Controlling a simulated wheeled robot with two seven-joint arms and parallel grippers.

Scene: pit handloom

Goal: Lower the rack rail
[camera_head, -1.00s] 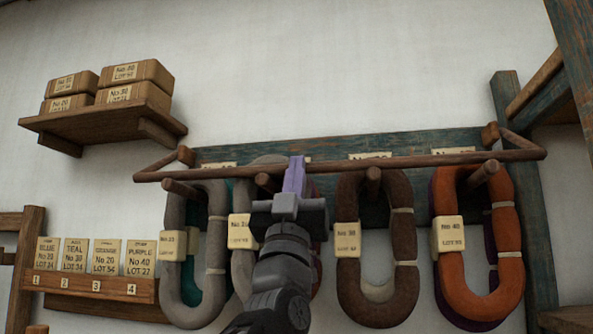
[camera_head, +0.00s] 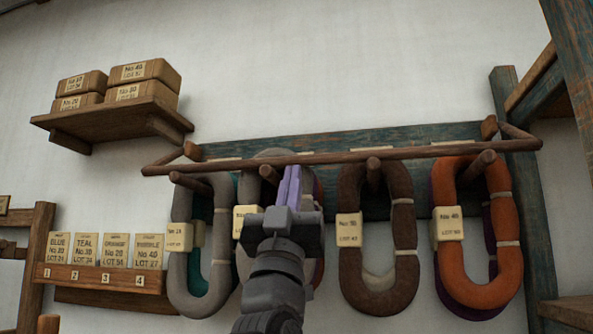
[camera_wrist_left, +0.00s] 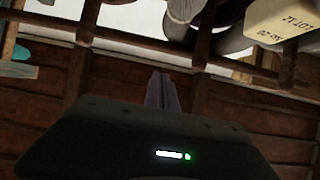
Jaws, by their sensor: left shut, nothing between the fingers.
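The rack rail (camera_head: 430,151) is a thin brown wooden bar. In the head view it runs across the front of the yarn rack, just above the peg ends, with an end arm at each side. My left gripper (camera_head: 290,184) is shut and empty. Its purple fingers point up, with their tips just under the rail's lower edge in the picture; I cannot tell whether they touch it. They also show in the left wrist view (camera_wrist_left: 162,92). The gripper covers part of a grey hank (camera_head: 244,262). My right gripper is not in view.
Brown (camera_head: 350,245) and orange (camera_head: 450,265) tagged hanks hang from pegs on the blue-green board (camera_head: 340,142). A shelf (camera_head: 110,119) with labelled boxes is upper left. A card holder (camera_head: 100,278) is lower left. A timber post (camera_head: 518,200) stands at right.

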